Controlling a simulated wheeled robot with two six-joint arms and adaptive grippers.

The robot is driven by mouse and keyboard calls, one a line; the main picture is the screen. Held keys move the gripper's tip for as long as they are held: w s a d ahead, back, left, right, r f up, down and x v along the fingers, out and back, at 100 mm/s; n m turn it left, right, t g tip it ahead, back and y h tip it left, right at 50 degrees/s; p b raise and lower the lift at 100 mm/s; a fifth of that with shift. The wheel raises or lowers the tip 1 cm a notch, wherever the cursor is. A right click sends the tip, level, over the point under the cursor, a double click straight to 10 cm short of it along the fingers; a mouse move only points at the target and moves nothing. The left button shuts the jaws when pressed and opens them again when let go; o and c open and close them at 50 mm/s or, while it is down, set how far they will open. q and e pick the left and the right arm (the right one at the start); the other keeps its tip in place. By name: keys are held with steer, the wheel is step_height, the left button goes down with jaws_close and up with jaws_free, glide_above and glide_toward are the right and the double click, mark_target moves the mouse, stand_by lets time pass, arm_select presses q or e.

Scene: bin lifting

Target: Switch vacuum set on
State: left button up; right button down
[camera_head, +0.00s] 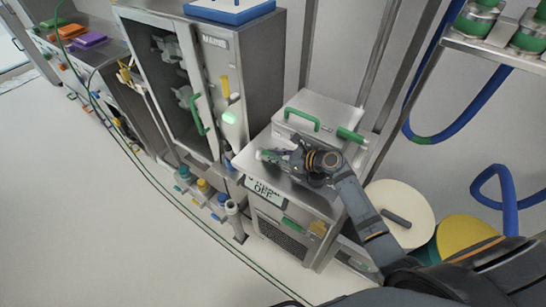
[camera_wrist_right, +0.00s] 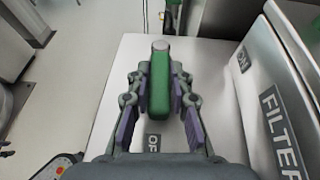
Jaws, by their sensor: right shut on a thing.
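A grey steel cabinet (camera_head: 250,162) stands in the middle of the head view, with a partly hidden sign (camera_head: 264,192) reading "OFF" on its front edge. A green handle (camera_wrist_right: 159,84) with a grey end cap lies over the cabinet's pale top in the right wrist view. My right gripper (camera_head: 277,156) is over the cabinet top, with its fingers shut on the two sides of the green handle; it also shows in the right wrist view (camera_wrist_right: 160,95). A small "OFF" mark (camera_wrist_right: 153,142) shows below the handle. An "ON" mark (camera_wrist_right: 241,60) is to its right. My left gripper is not in view.
A panel marked "FILTER" (camera_wrist_right: 283,130) rises right of the handle. A taller open cabinet (camera_head: 160,60) stands to the left in the head view. White and yellow drums (camera_head: 405,205) are at the right, near my arm. The floor (camera_head: 90,200) at the left is mostly clear.

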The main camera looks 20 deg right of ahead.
steer(key=shift+w+d+f+n+g+y+b, duration=0.3)
steer(key=shift+n+g+y+b, duration=0.1)
steer(key=shift+n+g+y, duration=0.15)
steer(key=shift+d+r+n+g+y, duration=0.1)
steer(key=shift+r+n+g+y, duration=0.2)
steer(key=shift+n, duration=0.25)
steer(key=c, duration=1.2)
jaws_free()
steer(key=shift+w, duration=0.1)
steer(key=v, duration=1.1)
steer(key=shift+d, duration=0.15)
steer(key=shift+s+d+r, duration=0.15)
steer(key=shift+s+d, duration=0.1)
steer(key=shift+c, duration=0.3)
